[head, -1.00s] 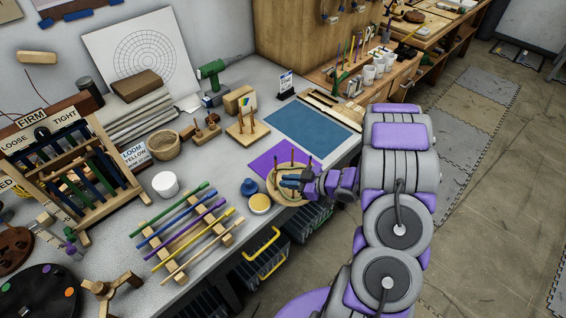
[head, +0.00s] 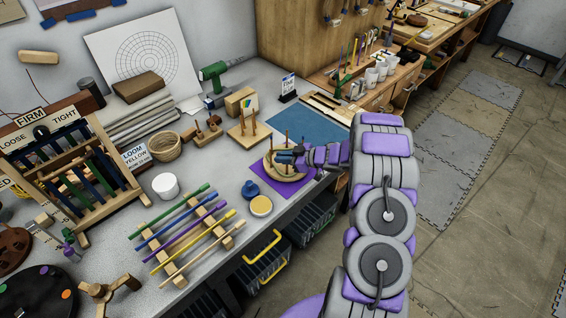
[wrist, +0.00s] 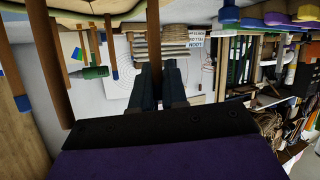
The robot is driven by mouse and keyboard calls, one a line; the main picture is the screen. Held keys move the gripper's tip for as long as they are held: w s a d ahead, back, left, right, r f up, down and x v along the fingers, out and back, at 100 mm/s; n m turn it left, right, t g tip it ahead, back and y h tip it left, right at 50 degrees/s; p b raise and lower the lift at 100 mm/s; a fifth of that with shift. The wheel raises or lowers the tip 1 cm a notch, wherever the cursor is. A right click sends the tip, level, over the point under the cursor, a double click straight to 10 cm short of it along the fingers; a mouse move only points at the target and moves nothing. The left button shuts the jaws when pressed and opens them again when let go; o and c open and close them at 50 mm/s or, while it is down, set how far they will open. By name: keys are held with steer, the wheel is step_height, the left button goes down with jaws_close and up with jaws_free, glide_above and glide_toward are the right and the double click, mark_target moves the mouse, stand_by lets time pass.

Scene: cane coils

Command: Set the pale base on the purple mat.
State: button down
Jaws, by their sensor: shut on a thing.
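The pale base (head: 282,175) is a round wooden disc with several upright brown pegs. In the head view it is over the purple mat (head: 262,192), covering much of it; I cannot tell whether it touches the mat. My gripper (head: 290,153) comes from the right and is shut on one of the pegs. In the wrist view, which looks upside down, the dark fingers (wrist: 160,84) close around a brown peg (wrist: 153,40). Another peg of the base (wrist: 50,60) stands to the left.
A blue mat (head: 305,125) lies behind the purple one. A square peg board (head: 248,134) stands at the back left. The bench's front edge is near.

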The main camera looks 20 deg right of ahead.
step_height(320, 180, down, 2)
steer(key=shift+f, duration=0.15)
steer(key=c, duration=1.2)
jaws_free()
steer(key=shift+o, duration=0.2)
